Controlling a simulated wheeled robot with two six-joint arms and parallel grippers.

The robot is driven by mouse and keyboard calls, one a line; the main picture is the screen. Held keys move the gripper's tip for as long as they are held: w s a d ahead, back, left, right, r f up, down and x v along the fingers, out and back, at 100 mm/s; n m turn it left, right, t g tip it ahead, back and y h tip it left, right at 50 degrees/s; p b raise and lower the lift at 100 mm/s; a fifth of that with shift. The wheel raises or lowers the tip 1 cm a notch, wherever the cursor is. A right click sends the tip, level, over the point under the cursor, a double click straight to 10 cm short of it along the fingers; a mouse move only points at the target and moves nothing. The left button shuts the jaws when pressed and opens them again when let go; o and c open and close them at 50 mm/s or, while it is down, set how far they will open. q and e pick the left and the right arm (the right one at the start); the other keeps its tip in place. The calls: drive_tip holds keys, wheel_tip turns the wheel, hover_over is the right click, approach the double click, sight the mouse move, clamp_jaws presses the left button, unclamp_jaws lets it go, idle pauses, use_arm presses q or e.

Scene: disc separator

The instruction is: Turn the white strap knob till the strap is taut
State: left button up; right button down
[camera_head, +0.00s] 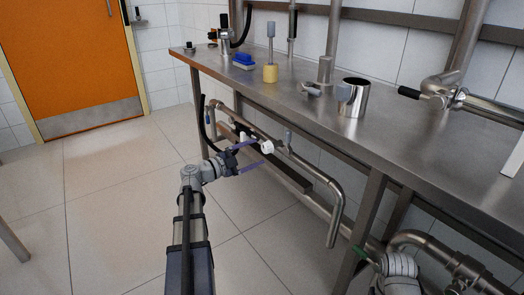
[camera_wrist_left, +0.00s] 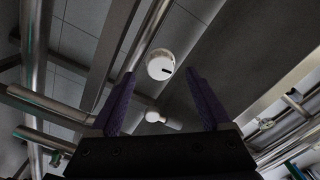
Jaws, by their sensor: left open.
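The white knob (camera_head: 267,147) is below the steel workbench, by the pipes. In the left wrist view it is a round white face (camera_wrist_left: 160,65) with a short dark mark, framed between my fingertips and apart from both. My left gripper (camera_head: 260,152) is open and empty, its two purple fingers pointing at the knob. The fingers also show in the wrist view (camera_wrist_left: 160,74). A smaller white piece (camera_wrist_left: 154,117) shows below the knob there. I cannot make out the strap or how tight it is. My right gripper is not visible.
Steel pipes (camera_head: 334,212) run below the workbench (camera_head: 305,103) close to my left gripper. On the bench stand a steel cup (camera_head: 353,97), a yellow-based tool (camera_head: 270,73) and a blue sponge-like block (camera_head: 243,61).

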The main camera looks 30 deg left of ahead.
use_arm(q)
drive_tip(key=shift+v, duration=1.25)
drive_tip(key=shift+s, duration=0.1)
